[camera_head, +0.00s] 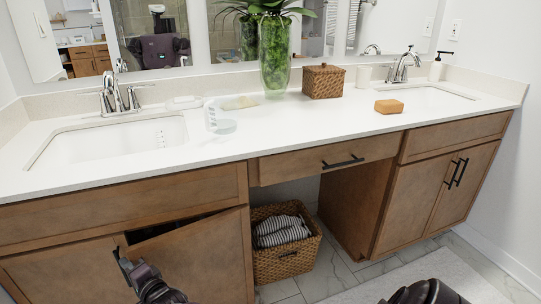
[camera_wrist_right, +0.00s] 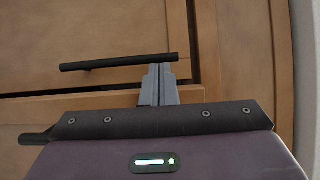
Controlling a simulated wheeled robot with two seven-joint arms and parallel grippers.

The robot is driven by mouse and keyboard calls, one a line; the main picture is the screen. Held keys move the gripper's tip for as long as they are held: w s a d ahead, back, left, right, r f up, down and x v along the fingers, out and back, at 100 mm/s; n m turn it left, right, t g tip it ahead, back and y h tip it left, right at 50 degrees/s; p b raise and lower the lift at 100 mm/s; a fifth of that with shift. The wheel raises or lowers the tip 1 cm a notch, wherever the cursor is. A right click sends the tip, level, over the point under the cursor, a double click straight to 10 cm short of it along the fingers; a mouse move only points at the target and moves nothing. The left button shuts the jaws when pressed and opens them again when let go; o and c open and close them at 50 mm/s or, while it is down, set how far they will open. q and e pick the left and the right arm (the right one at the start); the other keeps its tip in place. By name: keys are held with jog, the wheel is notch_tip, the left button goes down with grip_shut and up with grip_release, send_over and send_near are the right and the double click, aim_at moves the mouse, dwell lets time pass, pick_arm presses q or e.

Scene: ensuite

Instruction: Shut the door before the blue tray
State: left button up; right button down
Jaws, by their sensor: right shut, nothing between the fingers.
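A wooden cabinet door (camera_head: 200,262) under the left sink stands ajar, with a dark gap along its top edge. Its black bar handle (camera_head: 121,265) is on its left side. In the right wrist view the handle (camera_wrist_right: 85,66) crosses a wooden front. My right gripper (camera_head: 138,272) is at this handle. Its grey fingers (camera_wrist_right: 160,72) are together and empty, overlapping the handle's end in the wrist view; I cannot tell whether they touch it. No blue tray shows; the cabinet's inside is mostly hidden. My left gripper is not seen.
The neighbouring left door (camera_head: 65,275) looks shut. A wicker basket (camera_head: 288,264) with striped towels stands in the open bay to the right. The white countertop (camera_head: 300,127) carries a plant vase (camera_head: 274,60), a woven box (camera_head: 323,82) and a sponge (camera_head: 389,106).

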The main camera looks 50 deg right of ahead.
jog(key=shift+w+d, duration=0.1)
jog(key=shift+w, duration=0.3)
